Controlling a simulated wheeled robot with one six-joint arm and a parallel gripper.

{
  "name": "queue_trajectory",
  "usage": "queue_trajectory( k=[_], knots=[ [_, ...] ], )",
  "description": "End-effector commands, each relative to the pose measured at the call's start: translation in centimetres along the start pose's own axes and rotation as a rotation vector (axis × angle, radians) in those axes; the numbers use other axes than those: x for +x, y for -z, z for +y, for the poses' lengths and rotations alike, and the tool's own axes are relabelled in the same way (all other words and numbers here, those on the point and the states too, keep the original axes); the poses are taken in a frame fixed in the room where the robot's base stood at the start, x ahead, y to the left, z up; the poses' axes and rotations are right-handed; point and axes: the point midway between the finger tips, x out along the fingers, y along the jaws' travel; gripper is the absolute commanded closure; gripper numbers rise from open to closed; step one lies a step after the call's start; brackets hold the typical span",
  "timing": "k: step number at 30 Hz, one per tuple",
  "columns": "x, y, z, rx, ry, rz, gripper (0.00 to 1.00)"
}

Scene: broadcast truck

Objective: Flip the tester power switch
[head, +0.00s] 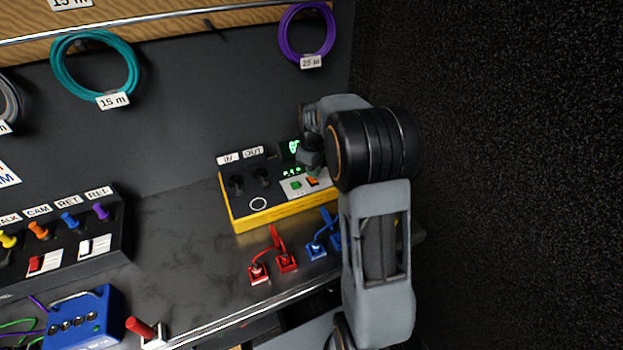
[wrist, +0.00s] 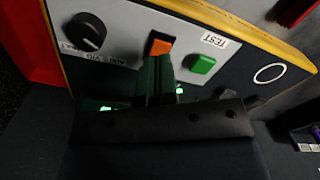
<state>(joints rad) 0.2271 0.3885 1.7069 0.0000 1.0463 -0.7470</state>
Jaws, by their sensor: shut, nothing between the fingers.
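The cable tester is a yellow-edged box (head: 275,213) with a dark top on the bench, right of the middle in the head view. Its orange rocker switch (head: 312,181) shows beside a green button (head: 296,185). In the wrist view the orange switch (wrist: 160,45) is left of the green button (wrist: 202,64) and the TEST label (wrist: 213,40). My gripper (head: 316,173) is shut and empty. In the wrist view its fingertips (wrist: 158,62) are right at the switch's lower edge and cover part of it. I cannot tell whether they touch.
A black knob (wrist: 86,32) sits left of the switch. Red connectors (head: 272,255) and blue connectors (head: 320,243) stand before the tester. A patch panel (head: 70,250) and a blue box (head: 85,315) are at the left. A dark wall (head: 500,120) closes the right side.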

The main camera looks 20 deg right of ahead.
Motion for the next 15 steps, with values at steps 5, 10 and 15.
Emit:
queue_trajectory(
  k=[5,10,15],
  knots=[
    [0.34,0.0,0.0,0.0,0.0,0.0,1.0],
    [0.6,0.0,0.0,0.0,0.0,0.0,1.0],
    [0.86,0.0,0.0,0.0,0.0,0.0,1.0]
  ],
)
